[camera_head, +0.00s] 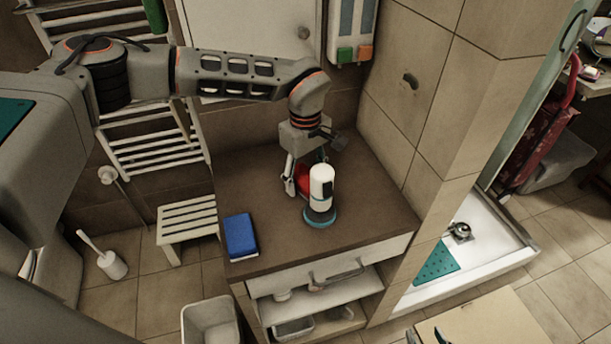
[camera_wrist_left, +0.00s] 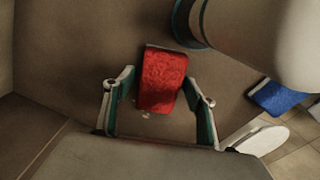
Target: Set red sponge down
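The red sponge (camera_wrist_left: 162,82) lies on the brown counter (camera_wrist_left: 75,60) between the two spread fingers of my left gripper (camera_wrist_left: 160,84) in the left wrist view. Narrow gaps show beside the sponge, so the gripper looks open around it. In the head view my left gripper (camera_head: 306,172) points down at the counter. Only a bit of the red sponge (camera_head: 303,178) shows there, behind a white bottle. What may be tips of my right gripper (camera_head: 425,337) show at the bottom edge of the head view; their state is unclear.
The white bottle with a teal base (camera_head: 320,195) stands close in front of the left gripper. A blue sponge (camera_head: 241,236) lies at the counter's front left corner. A tiled wall (camera_head: 440,90) bounds the counter on the right. The counter between blue sponge and bottle is clear.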

